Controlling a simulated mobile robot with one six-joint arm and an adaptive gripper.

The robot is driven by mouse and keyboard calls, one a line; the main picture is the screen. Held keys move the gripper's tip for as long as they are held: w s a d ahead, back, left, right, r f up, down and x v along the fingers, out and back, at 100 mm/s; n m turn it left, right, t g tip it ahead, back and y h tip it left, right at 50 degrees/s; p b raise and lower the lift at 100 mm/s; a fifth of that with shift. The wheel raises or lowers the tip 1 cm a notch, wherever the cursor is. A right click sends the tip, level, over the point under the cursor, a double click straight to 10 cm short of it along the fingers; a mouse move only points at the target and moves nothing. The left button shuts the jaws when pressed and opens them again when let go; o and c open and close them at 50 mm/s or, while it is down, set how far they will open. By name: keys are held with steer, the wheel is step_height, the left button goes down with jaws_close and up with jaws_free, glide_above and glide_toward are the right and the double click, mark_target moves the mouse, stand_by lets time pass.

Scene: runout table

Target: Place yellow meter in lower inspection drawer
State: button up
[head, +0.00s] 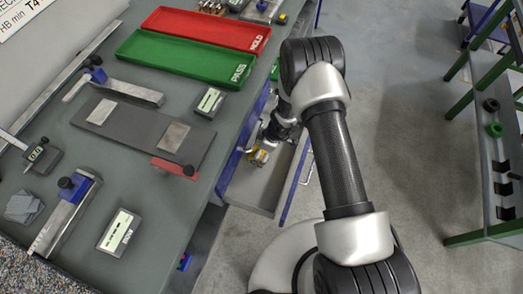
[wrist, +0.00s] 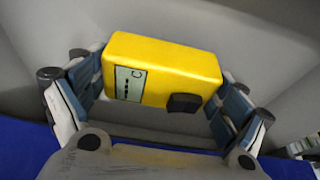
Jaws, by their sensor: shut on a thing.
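The yellow meter (wrist: 165,70) is a box with a small pale display and a black knob or block on its face. My gripper (wrist: 160,95) has its two fingers on either side of the meter and is shut on it. In the head view the meter (head: 260,156) shows small in my gripper (head: 264,150), at the open drawer (head: 246,192) beside the table. The drawer is grey inside with blue edges. In the wrist view grey surfaces lie behind the meter and a blue edge runs along the bottom. I cannot tell whether the meter touches the drawer floor.
The table (head: 75,130) holds a green PASS tray (head: 185,59), a red HOLD tray (head: 205,30), a dark plate (head: 150,135) and several gauges. A green-framed rack (head: 495,150) stands at the right. The floor (head: 415,130) between is clear.

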steer(key=shift+s+d+f+b, duration=0.1)
steer(key=shift+s+f+b, duration=0.2)
steer(key=shift+b, duration=0.35)
steer(key=o, duration=0.9)
steer(key=shift+f, duration=0.15)
steer(key=shift+o, duration=0.2)
steer(key=shift+p, duration=0.3)
steer(key=shift+r+p, duration=0.65)
steer(key=shift+p, duration=0.35)
steer(key=w+p+v, duration=0.1)
steer(key=p+v, duration=0.1)
steer(key=v, duration=1)
steer(key=shift+s, duration=0.2)
